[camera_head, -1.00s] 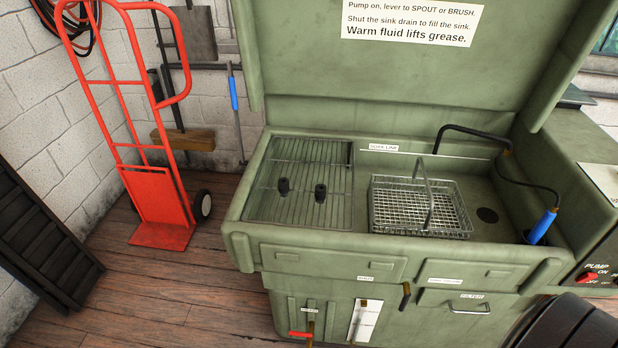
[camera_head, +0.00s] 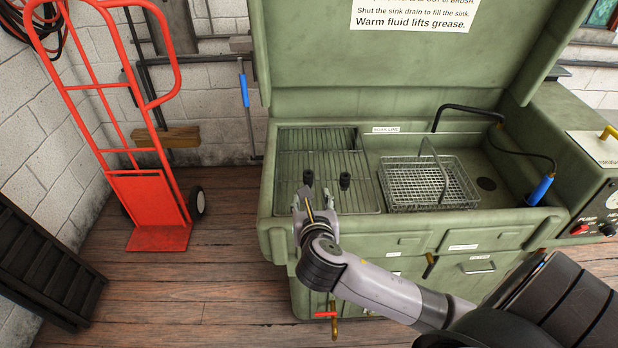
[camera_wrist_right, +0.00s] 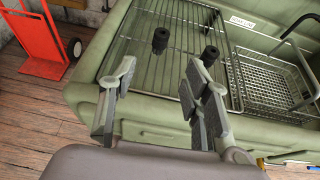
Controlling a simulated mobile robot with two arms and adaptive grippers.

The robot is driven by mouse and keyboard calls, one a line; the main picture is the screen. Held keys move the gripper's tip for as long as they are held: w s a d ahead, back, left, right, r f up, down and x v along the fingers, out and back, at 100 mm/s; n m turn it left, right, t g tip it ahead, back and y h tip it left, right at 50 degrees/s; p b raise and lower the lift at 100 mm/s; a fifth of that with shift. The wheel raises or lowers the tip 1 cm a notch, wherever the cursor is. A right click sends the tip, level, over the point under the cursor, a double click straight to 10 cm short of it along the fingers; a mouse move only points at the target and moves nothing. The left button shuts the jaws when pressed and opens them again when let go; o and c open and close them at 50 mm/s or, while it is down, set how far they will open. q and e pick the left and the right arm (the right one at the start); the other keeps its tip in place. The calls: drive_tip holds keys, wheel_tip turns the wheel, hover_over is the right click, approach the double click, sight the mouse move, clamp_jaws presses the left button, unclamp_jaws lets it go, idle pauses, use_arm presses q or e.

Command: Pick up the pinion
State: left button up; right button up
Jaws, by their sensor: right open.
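Two small dark upright cylindrical parts stand on the wire rack (camera_head: 290,144) in the left half of the green wash sink. One is the left dark part (camera_head: 308,178), the other the right dark part (camera_head: 345,180). They look alike, and I cannot tell which is the pinion. In the right wrist view, the left dark part (camera_wrist_right: 160,40) lies beyond the gap between my fingers, and the right dark part (camera_wrist_right: 210,53) is just beyond the right finger. My right gripper (camera_head: 313,205) is open and empty at the sink's front edge, short of both parts. My left gripper is not in view.
A wire basket (camera_head: 405,203) with a raised handle stands right of the rack. A brush with a blue handle (camera_head: 541,190) and black hose is at the sink's right end. The raised green lid (camera_head: 400,65) stands behind. A red hand truck (camera_head: 150,200) is at left.

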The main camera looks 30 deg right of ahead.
sight(308, 178)
drive_tip(key=x, duration=1.1)
drive_tip(key=shift+p+x, duration=0.3)
drive_tip(key=shift+x, duration=2.7)
drive_tip(key=shift+s+d+f, duration=0.1)
drive_tip(key=shift+s, duration=0.05)
clamp_jaws()
